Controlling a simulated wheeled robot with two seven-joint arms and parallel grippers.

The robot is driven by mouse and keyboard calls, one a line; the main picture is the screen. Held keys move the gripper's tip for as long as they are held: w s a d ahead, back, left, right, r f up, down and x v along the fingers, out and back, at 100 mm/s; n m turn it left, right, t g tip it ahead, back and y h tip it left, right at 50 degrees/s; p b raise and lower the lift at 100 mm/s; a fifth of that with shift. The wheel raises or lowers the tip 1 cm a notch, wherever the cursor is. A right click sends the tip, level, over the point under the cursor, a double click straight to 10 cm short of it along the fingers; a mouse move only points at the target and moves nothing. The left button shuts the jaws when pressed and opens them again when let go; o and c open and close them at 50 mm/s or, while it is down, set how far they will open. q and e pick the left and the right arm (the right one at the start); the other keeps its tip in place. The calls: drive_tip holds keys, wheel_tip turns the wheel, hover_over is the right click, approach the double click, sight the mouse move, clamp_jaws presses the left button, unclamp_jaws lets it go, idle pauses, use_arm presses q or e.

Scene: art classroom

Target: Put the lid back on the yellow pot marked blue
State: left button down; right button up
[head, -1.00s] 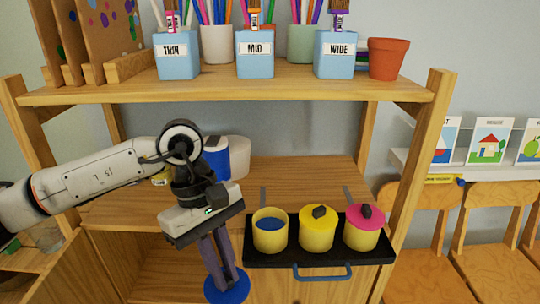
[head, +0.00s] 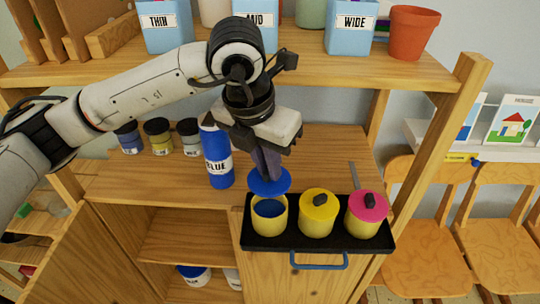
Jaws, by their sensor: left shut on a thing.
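My left gripper (head: 266,162) is shut on the blue lid (head: 269,183) and points down. The lid hangs just above the left yellow pot (head: 268,221), over its back part, and looks slightly tilted. The pot is open and blue paint shows inside it. Whether the lid touches the rim is hard to tell, but it looks apart from it. No marking is visible on the pot's front. My right gripper is not in view.
The black tray (head: 290,244) also holds a yellow pot with a yellow lid (head: 319,204) and one with a pink lid (head: 368,206). A blue bottle (head: 216,157) stands behind left. Brush holders stand on the shelf above, near my arm.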

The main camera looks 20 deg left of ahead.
sight(267, 181)
use_arm(q)
drive_tip(key=shift+s+f+b, duration=0.1)
drive_tip(key=shift+f+b, duration=0.25)
drive_tip(key=shift+f, duration=0.4)
wheel_tip(267, 181, down, 4)
drive_tip(key=shift+r+b, duration=0.25)
drive_tip(key=shift+b, duration=0.65)
drive_tip(key=shift+f+b, duration=0.75)
drive_tip(key=shift+b, duration=0.05)
drive_tip(key=shift+r, duration=0.1)
drive_tip(key=shift+f+b, duration=0.2)
drive_tip(key=shift+b, duration=1.15)
idle(0.6)
drive_tip(key=c, duration=1.2)
unclamp_jaws()
